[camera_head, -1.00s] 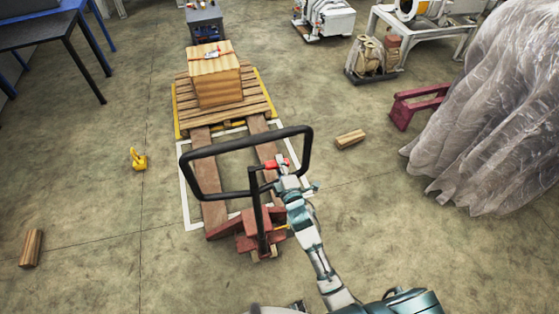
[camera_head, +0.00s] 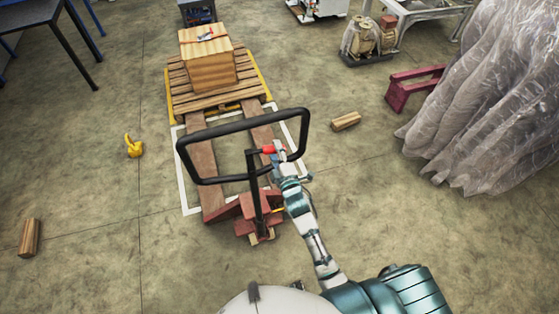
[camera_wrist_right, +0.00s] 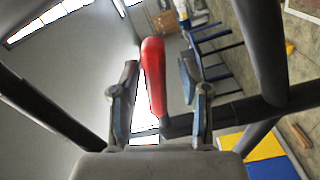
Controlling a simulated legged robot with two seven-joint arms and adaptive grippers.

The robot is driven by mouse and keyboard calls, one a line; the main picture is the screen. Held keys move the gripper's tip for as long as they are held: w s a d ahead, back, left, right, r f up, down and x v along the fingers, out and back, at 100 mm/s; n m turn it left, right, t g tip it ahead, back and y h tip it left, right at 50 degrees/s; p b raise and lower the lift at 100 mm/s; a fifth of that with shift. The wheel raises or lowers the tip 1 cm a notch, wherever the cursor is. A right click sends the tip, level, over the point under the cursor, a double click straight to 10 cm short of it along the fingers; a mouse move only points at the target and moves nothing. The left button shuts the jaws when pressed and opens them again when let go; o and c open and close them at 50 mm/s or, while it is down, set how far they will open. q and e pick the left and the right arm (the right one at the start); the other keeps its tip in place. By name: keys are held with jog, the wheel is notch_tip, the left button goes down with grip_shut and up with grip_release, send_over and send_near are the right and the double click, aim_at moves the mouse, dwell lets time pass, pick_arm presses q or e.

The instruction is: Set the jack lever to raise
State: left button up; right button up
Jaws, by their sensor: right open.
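The pallet jack's black loop handle (camera_head: 180,165) stands upright in the head view, in front of a wooden pallet. The jack lever (camera_head: 267,150) is a short red-tipped lever inside the loop, on its right side. My right gripper (camera_head: 278,158) is right beside the lever's red end. In the right wrist view the red lever (camera_wrist_right: 153,70) stands between the two spread fingers of my right gripper (camera_wrist_right: 158,88), which is open. I cannot make out clear contact between the fingers and the lever. My left gripper is not in view.
The jack's red base (camera_head: 258,215) sits on the floor below the handle. The pallet (camera_head: 190,95) carries a wooden crate (camera_head: 208,65). Wood blocks (camera_head: 346,121) and a yellow object (camera_head: 134,146) lie on the floor. A plastic-draped shape (camera_head: 490,110) stands at right.

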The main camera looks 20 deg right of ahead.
jog(key=s, duration=1.1)
jog(key=shift+d, duration=0.15)
jog(key=shift+f, duration=0.1)
notch_tip(320, 180, down, 20)
jog(key=s+a+m+g, duration=0.1)
jog(key=a+m+g, duration=0.1)
jog(key=g, duration=0.2)
jog(key=s+f+m+g, duration=0.1)
jog(key=s+f+g, duration=0.15)
jog(key=f, duration=0.45)
jog(key=s+d+f+m+g+b, duration=0.1)
jog(key=s+f, duration=0.2)
jog(key=f, duration=0.3)
jog(key=s+f+m+g, duration=0.1)
jog(key=s+f, duration=0.2)
jog(key=f, duration=0.4)
jog(key=s+d+f+m+g, duration=0.2)
jog(key=s+f, duration=0.4)
jog(key=s, duration=0.4)
jog(key=s+d+f+m+g, duration=0.2)
jog(key=s+f, duration=0.5)
jog(key=s, duration=0.4)
jog(key=s+d+f+m+g, duration=0.3)
jog(key=s+f, duration=0.4)
jog(key=s, duration=0.4)
jog(key=shift+d+f+g+h+b, duration=0.2)
jog(key=shift+d+g+h+b, duration=0.15)
jog(key=shift+d+g, duration=0.55)
